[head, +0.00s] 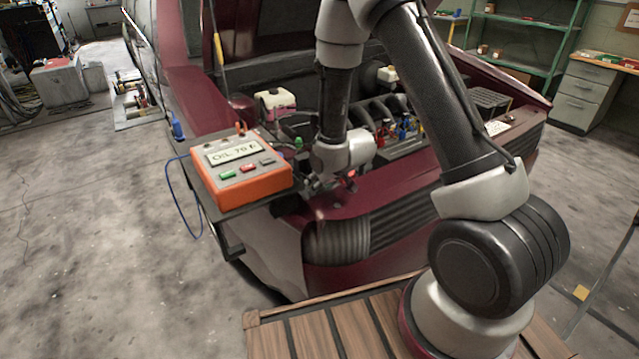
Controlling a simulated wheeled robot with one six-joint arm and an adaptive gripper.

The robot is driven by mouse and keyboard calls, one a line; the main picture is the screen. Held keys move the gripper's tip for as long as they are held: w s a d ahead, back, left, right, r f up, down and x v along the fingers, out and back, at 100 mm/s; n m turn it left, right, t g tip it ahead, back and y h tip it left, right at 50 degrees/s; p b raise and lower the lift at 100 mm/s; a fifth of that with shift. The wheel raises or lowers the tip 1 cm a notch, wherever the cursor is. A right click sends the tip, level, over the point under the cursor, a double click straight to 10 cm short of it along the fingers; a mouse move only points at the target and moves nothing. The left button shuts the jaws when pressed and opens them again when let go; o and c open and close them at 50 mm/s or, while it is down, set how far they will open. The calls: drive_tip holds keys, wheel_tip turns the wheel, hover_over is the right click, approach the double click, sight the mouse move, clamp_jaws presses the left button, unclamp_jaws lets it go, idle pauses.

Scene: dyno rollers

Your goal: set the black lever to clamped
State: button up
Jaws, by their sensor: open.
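My gripper (318,186) hangs at the end of my arm, over the front left corner of the maroon car's engine bay. It is small and dark here, just right of the orange control box (240,172). Its jaws are open, and I see nothing held between them. I cannot make out the black lever for certain. It may be hidden behind my gripper and wrist or lost among the dark parts around them. Its position cannot be told from this view.
The orange box stands on a dark shelf at the car's front corner, with a blue cable (181,205) hanging left. The maroon car (415,195) has its bonnet open. A slatted wooden deck (325,335) lies in front. The concrete floor (95,240) at left is clear.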

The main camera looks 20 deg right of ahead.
drive_tip(key=v, duration=1.1)
drive_tip(key=shift+s+r, duration=0.2)
drive_tip(key=shift+r, duration=0.1)
drive_tip(key=shift+d, duration=0.1)
drive_tip(key=shift+c, duration=0.2)
drive_tip(key=shift+f, duration=0.25)
drive_tip(key=shift+c, duration=0.4)
drive_tip(key=w+a+f+g, duration=0.1)
drive_tip(key=w+f, duration=0.1)
drive_tip(key=f, duration=0.1)
drive_tip(key=w+f+g, duration=0.1)
drive_tip(key=w+f, duration=0.2)
drive_tip(key=w+a+f, duration=0.1)
drive_tip(key=w+f, duration=0.2)
drive_tip(key=shift+a+g+h, duration=0.3)
drive_tip(key=shift+g+h, duration=0.1)
drive_tip(key=shift+c, duration=0.4)
clamp_jaws()
